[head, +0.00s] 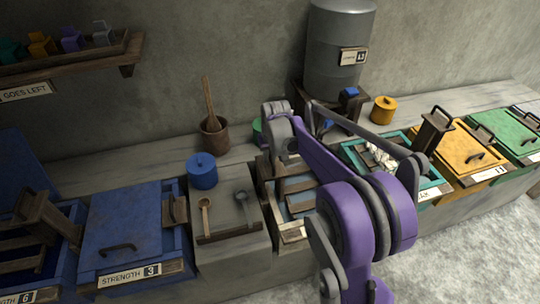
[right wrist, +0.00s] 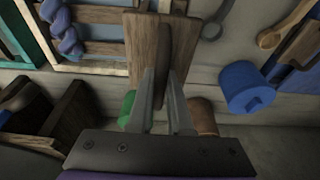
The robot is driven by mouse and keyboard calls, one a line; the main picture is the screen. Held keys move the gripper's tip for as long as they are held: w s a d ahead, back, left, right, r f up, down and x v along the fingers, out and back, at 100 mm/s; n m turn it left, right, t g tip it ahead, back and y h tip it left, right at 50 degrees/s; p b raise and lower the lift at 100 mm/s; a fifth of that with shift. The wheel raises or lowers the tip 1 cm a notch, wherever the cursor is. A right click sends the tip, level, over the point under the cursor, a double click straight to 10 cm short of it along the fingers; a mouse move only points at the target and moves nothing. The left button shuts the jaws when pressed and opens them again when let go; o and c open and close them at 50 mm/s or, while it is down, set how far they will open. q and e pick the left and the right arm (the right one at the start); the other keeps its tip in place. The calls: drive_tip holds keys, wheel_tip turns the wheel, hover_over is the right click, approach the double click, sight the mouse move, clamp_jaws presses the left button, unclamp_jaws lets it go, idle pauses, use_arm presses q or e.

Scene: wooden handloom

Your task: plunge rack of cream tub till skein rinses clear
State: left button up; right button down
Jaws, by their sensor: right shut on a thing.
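The cream tub (head: 293,234) stands in the row of vats, partly behind my right arm. Its pale rim also shows in the right wrist view (right wrist: 95,70), with blue-grey liquid and wooden slats inside. My right gripper (right wrist: 160,78) is shut on the wooden upright handle of the rack (right wrist: 138,45). In the head view, my purple forearm and wrist hide much of the tub and the grip. How deep the rack sits is unclear. My left gripper is out of view.
Left of the tub is a grey counter with two ladles (head: 205,215) and a blue pot (head: 202,171). A blue lidded vat (head: 125,225) is farther left. A teal tub (head: 432,181), yellow vat (head: 465,155) and metal tank (head: 338,50) stand right and behind.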

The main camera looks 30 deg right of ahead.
sight(270, 166)
wheel_tip(270, 166, down, 6)
drive_tip(key=b, duration=0.3)
drive_tip(key=shift+a+f, duration=0.1)
drive_tip(key=shift+f, duration=0.15)
wheel_tip(270, 166, down, 8)
drive_tip(key=b, duration=0.5)
drive_tip(key=shift+r, duration=0.1)
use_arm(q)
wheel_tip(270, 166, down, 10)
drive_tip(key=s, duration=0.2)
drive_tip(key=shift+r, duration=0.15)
use_arm(e)
drive_tip(key=shift+r, duration=0.1)
